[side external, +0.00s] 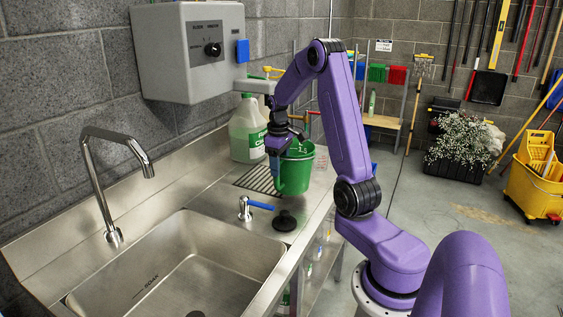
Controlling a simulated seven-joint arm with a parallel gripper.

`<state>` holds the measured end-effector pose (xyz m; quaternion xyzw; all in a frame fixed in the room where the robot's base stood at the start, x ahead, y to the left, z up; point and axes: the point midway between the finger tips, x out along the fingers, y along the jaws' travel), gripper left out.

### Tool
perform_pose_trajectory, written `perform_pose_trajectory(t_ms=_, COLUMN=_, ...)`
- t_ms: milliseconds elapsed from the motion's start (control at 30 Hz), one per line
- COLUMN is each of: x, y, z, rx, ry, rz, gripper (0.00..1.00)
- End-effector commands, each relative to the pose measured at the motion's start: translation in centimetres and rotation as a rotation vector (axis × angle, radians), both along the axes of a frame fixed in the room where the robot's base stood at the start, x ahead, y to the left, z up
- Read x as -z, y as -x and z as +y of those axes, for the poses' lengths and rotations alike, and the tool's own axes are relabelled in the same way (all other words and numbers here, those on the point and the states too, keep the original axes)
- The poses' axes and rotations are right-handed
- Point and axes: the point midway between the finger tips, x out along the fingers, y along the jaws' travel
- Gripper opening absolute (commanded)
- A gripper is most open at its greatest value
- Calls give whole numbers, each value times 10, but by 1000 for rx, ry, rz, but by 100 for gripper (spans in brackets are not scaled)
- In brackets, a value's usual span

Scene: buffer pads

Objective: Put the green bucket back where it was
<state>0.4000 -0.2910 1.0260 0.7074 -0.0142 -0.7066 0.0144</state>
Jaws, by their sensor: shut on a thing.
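The green bucket (295,173) is in the side external view, near the middle, at the drain grate end of the steel counter. It looks upright, with pale markings near its rim. My gripper (281,147) is at the bucket's left rim and is shut on it, pointing down. The fingertips are partly hidden against the bucket. I cannot tell whether the bucket's base touches the counter or hangs slightly above it.
A drain grate (258,181) lies left of the bucket. A blue-handled tap (252,207) and a black stopper (286,221) are in front. The sink (180,270) and tall faucet (118,180) are at left. A yellow mop bucket (535,180) stands far right.

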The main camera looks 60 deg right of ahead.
Motion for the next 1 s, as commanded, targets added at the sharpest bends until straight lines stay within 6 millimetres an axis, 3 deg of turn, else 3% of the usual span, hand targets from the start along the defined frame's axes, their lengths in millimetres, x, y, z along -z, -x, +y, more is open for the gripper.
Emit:
perform_pose_trajectory(t_ms=233, x=25, y=-1, z=-1, rx=0, ry=5, rz=-5, gripper=0)
perform_pose_trajectory(t_ms=1000, x=37, y=-1, z=-1, rx=-1, ry=5, rz=-5, gripper=0)
